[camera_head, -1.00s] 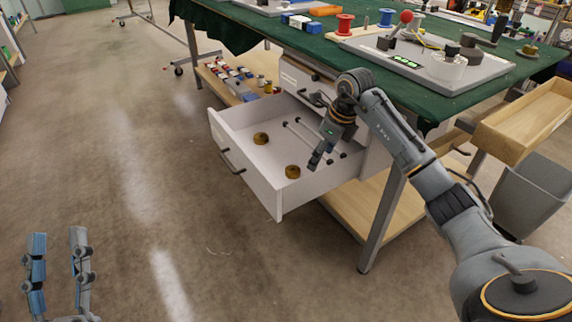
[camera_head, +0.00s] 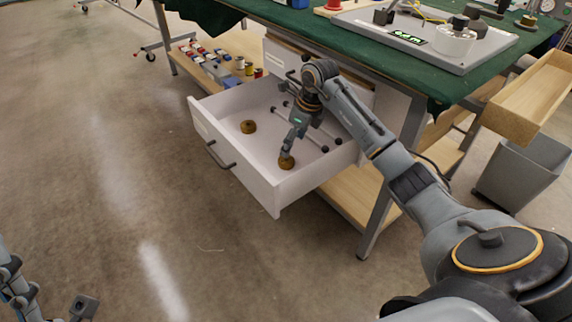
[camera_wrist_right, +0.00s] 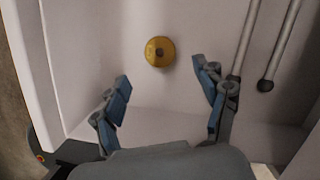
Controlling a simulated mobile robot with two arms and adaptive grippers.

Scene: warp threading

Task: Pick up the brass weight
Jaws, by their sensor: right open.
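Two brass weights lie apart on the floor of the open white drawer (camera_head: 217,168). One brass weight (camera_head: 248,127) is toward the back left, and the other brass weight (camera_head: 286,163) is nearer the front. My right gripper (camera_head: 288,148) reaches down into the drawer and partly overlaps the nearer weight in the head view. In the wrist view a brass weight (camera_wrist_right: 159,51) sits ahead of my right gripper (camera_wrist_right: 162,84), centred between its spread, empty blue-padded fingers. My left gripper (camera_head: 48,292) is at the bottom left over the floor, partly cut off, its fingers apart.
Thin rods with dark ends (camera_head: 308,122) lie in the drawer right of the weights; they also show in the wrist view (camera_wrist_right: 265,85). The green-covered table (camera_head: 330,30) overhangs the drawer. A wooden tray (camera_head: 525,105) and grey bin (camera_head: 515,175) stand right.

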